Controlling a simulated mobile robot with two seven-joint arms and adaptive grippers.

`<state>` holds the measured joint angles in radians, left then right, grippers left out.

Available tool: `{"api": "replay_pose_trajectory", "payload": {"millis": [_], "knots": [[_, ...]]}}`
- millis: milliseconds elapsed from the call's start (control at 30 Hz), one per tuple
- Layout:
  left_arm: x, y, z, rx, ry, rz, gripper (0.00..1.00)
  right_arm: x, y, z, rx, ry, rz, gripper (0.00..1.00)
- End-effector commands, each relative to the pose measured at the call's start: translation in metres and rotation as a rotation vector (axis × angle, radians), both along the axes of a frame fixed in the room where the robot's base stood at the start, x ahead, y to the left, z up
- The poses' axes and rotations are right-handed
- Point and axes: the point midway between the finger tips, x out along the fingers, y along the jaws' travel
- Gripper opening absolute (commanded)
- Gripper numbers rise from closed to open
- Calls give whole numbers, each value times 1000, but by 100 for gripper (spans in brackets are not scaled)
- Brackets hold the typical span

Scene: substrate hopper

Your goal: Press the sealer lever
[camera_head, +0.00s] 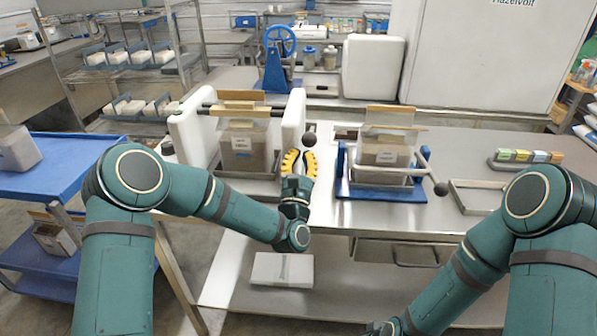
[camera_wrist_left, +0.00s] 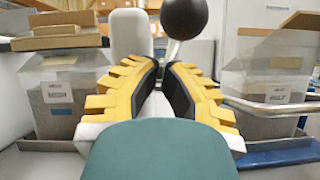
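A white-sided press (camera_head: 188,137) stands left of centre on the steel bench, with a substrate bag (camera_head: 243,150) between its sides. Its lever ends in a black ball knob (camera_head: 309,139), large at the top of the left wrist view (camera_wrist_left: 184,17). The knob is just beyond and above the tips, slightly right; contact cannot be told. No label shows which device is the sealer. My right gripper is out of view below the picture.
Right of my left gripper, a blue-framed device (camera_head: 343,178) holds another bag (camera_head: 385,155) and has its own black-knobbed lever (camera_head: 441,189). A shallow metal tray (camera_head: 470,197) and coloured blocks (camera_head: 525,156) lie farther right. A blue cart (camera_head: 60,180) stands left.

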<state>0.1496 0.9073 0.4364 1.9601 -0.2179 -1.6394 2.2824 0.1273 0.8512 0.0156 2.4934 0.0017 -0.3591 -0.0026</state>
Motion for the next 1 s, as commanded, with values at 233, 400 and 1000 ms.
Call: {"api": "replay_pose_trajectory", "payload": {"millis": [233, 400, 1000], "knots": [[-3, -2, 10, 0, 2, 0, 0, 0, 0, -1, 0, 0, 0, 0], [-3, -2, 11, 0, 2, 0, 0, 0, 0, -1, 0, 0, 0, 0], [7, -1, 54, 1, 258, 6, 0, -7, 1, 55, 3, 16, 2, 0]]}}
